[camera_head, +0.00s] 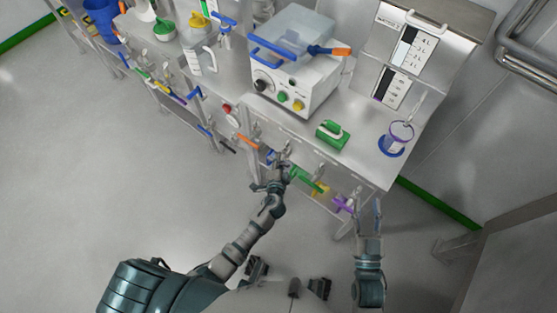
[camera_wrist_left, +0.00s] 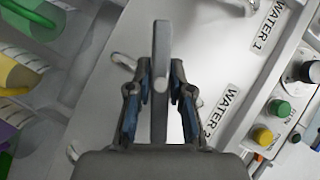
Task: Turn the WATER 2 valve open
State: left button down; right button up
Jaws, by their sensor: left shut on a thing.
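The WATER 2 valve's grey lever handle (camera_wrist_left: 161,60) stands between the two fingers of my left gripper (camera_wrist_left: 160,82) in the left wrist view, and the fingers are closed on it. The WATER 2 label (camera_wrist_left: 226,108) is beside the right finger, its last character partly covered. In the head view my left gripper (camera_head: 281,168) is at the bench's front panel and hides most of the valve. My right gripper (camera_head: 368,222) is near the bench's right front corner, clear of the valve; I cannot tell its finger opening.
The WATER 1 label (camera_wrist_left: 262,27) is near the top right of the left wrist view. Green (camera_head: 308,180), orange (camera_head: 247,141) and purple (camera_head: 343,204) handles are near my left gripper. A white machine (camera_head: 292,82) stands on the bench. The floor to the left is clear.

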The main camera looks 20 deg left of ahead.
pick_arm(q)
jog(key=shift+s+d+f, duration=0.1)
jog(key=shift+s+f, duration=0.05)
jog(key=shift+f, duration=0.15)
